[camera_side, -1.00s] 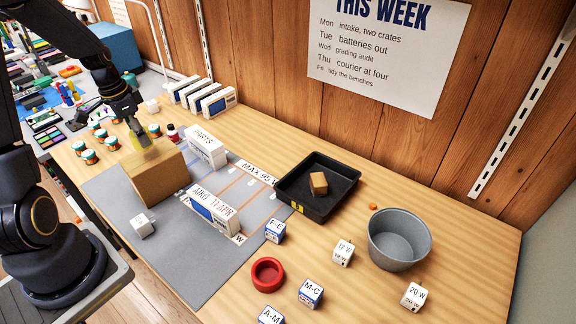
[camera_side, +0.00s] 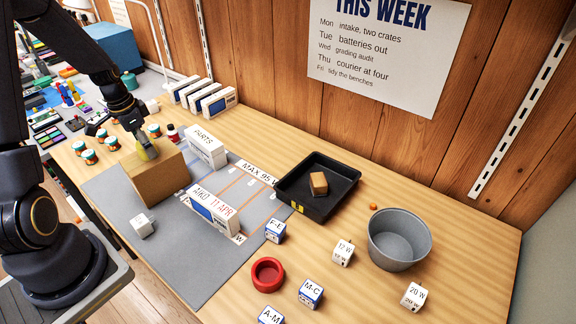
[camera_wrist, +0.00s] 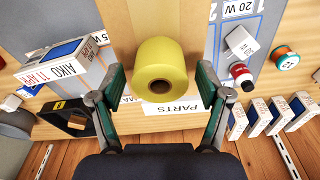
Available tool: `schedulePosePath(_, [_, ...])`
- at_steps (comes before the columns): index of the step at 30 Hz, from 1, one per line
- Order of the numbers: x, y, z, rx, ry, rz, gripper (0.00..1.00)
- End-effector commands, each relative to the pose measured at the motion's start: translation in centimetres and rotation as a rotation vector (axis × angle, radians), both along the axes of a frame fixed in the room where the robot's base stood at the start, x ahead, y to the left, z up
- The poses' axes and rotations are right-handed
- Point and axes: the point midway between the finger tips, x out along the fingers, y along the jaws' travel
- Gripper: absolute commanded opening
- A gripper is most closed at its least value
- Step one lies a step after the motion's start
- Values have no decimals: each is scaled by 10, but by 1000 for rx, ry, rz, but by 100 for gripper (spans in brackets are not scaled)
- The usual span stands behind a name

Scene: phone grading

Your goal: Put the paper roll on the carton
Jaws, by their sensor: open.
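The yellow paper roll (camera_wrist: 163,58) is between my fingers in the wrist view, with a gap on either side. Its round end with a dark hole shows. My gripper (camera_wrist: 162,76) is open around it. In the side view my gripper (camera_side: 143,146) is low over the top of the brown carton (camera_side: 152,182), and part of the yellow roll (camera_side: 149,153) shows by the fingers. The roll appears to stand on the carton top, though its underside is hidden. The carton top also shows behind the roll in the wrist view (camera_wrist: 150,14).
A white PARTS box (camera_side: 206,149) stands close to the carton's right. A white AIKO box (camera_side: 213,213) is on the grey mat (camera_side: 206,281). Several small jars (camera_side: 90,157) stand left of the carton. A black tray (camera_side: 338,203) and grey bucket (camera_side: 399,240) are farther right.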

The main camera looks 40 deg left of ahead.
Motion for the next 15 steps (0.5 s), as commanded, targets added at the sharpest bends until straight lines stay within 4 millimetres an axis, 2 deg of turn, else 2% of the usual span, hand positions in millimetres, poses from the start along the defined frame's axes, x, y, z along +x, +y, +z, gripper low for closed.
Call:
schedulePosePath(8, [0, 0, 2, 1, -1, 0, 77])
schedulePosePath(11, [0, 1, 11, 4, -3, 0, 77])
schedulePosePath(15, [-4, 2, 38, 5, -4, 1, 77])
